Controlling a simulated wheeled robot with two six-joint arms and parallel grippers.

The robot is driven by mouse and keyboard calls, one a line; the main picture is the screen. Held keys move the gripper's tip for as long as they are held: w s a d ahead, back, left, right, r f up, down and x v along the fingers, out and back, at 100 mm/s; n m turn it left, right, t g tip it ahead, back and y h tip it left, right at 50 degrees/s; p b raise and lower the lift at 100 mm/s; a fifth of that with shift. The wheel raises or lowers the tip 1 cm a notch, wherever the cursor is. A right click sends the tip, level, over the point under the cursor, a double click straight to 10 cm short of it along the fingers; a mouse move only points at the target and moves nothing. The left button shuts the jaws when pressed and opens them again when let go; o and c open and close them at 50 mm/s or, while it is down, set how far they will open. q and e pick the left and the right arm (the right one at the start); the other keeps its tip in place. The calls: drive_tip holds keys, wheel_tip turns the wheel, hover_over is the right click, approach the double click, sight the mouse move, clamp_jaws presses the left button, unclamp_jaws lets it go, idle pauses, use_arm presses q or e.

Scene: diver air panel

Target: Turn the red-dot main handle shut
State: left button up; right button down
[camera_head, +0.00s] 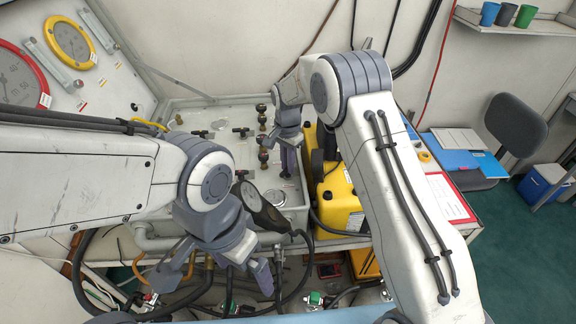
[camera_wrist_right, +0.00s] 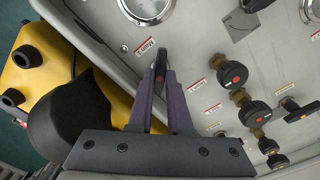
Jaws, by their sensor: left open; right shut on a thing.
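In the right wrist view my right gripper (camera_wrist_right: 160,88) is shut on a narrow black handle (camera_wrist_right: 160,58) on the pale panel (camera_wrist_right: 196,62), beside a red-edged label. Its fingers hide the handle's lower part, and I cannot clearly tell a red dot on it. In the head view the right gripper (camera_head: 289,168) points down at the panel's right side, and the handle is hidden there. My left gripper (camera_head: 213,277) is open and empty, low in front of the panel's near edge, over hoses.
A round knob with a red dot (camera_wrist_right: 235,75) and several other valves stand right of the gripper in the wrist view. A yellow case (camera_head: 340,205) stands right of the panel. Gauges (camera_head: 72,42) are at upper left.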

drive_tip(key=m, duration=0.4)
drive_tip(key=shift+w+r+m+b, duration=0.1)
drive_tip(key=shift+w+m+b, duration=0.05)
drive_tip(key=shift+m+b, duration=0.2)
drive_tip(key=m, duration=0.4)
drive_tip(key=shift+m, duration=0.25)
drive_tip(key=c, duration=0.8)
unclamp_jaws()
drive_tip(key=shift+c, duration=0.2)
wheel_tip(320, 180, up, 10)
drive_tip(key=b, duration=0.3)
drive_tip(key=shift+r, duration=0.25)
